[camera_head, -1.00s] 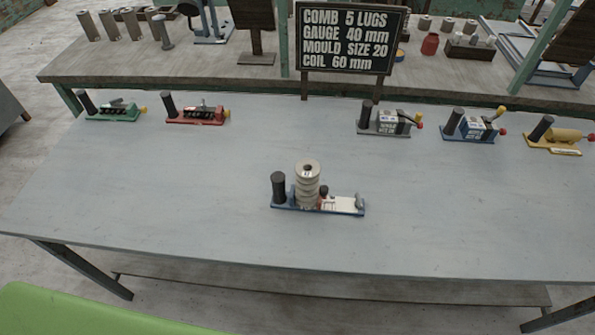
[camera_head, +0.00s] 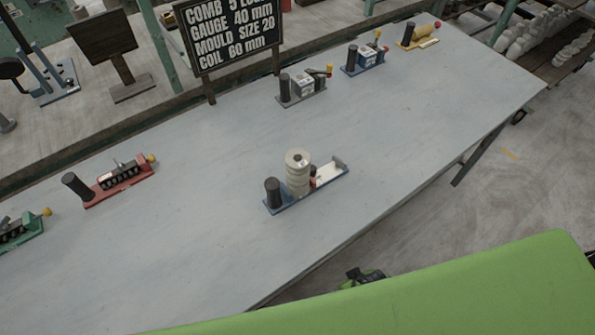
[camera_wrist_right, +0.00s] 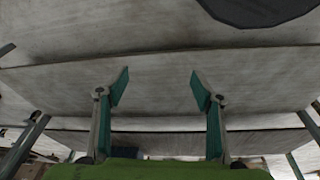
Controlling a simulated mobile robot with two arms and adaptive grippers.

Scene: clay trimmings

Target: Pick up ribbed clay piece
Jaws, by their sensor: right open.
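The ribbed clay piece (camera_head: 297,174) is a pale, stacked-ring cylinder with a hole in its top. It stands upright on a small blue-based fixture (camera_head: 330,174), beside a black post (camera_head: 272,192), near the middle of the grey table. My right gripper (camera_wrist_right: 160,88) shows in the right wrist view with its two teal-tipped fingers spread wide and nothing between them. The clay piece is not in that wrist view. A small dark and green part, probably of my arm, shows below the table's front edge in the head view. My left gripper is not in view.
The grey table (camera_head: 215,215) has wide clear room around the fixture. Red (camera_head: 120,180), green (camera_head: 20,230), grey (camera_head: 305,85), blue (camera_head: 364,58) and yellow (camera_head: 418,40) fixtures line its back. A black sign (camera_head: 229,35) stands behind. Shelves of pale pieces are at top right.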

